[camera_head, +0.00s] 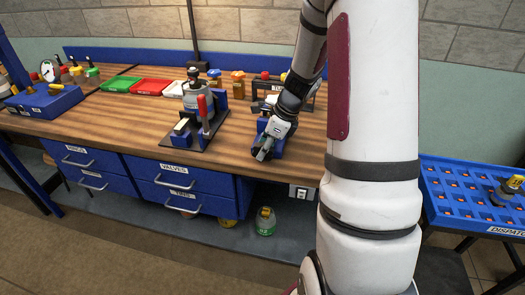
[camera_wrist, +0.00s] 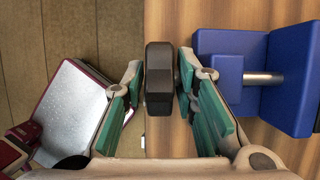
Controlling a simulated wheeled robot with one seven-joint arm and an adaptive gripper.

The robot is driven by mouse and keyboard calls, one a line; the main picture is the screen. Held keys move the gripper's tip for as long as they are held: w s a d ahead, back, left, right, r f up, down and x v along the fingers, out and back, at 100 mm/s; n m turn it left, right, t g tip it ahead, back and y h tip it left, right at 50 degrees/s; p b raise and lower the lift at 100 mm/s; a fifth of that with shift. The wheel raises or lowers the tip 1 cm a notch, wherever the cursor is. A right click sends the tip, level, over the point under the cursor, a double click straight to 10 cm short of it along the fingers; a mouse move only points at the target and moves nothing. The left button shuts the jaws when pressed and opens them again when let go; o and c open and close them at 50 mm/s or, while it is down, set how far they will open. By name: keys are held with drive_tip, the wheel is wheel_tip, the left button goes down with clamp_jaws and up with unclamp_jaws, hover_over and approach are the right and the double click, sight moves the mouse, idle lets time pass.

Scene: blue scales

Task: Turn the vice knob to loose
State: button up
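The vice knob (camera_wrist: 158,82) is a dark, faceted block in the middle of the wrist view. The blue vice (camera_wrist: 232,68) is to its right, with a shiny metal rod (camera_wrist: 264,79) between its blue parts. My gripper (camera_wrist: 161,70) has one green-padded finger on each side of the knob, with the fingertips very close to it. I cannot tell whether both fingertips touch the knob. In the head view, my gripper (camera_head: 262,152) is low at the front edge of the bench, by the blue vice (camera_head: 273,136). The knob is hidden there behind the gripper.
The wooden bench (camera_head: 130,120) has a black-based device with a red handle (camera_head: 203,106) left of my gripper. Green (camera_head: 121,85) and red (camera_head: 152,87) trays are farther back. A blue dispatch tray (camera_head: 455,190) is at the right. My arm hides the bench's right end.

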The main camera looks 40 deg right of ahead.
drive_tip(key=shift+w+a+f, duration=0.1)
drive_tip(key=shift+w+f, duration=0.05)
drive_tip(key=shift+f, duration=0.2)
drive_tip(key=shift+c, duration=0.3)
clamp_jaws()
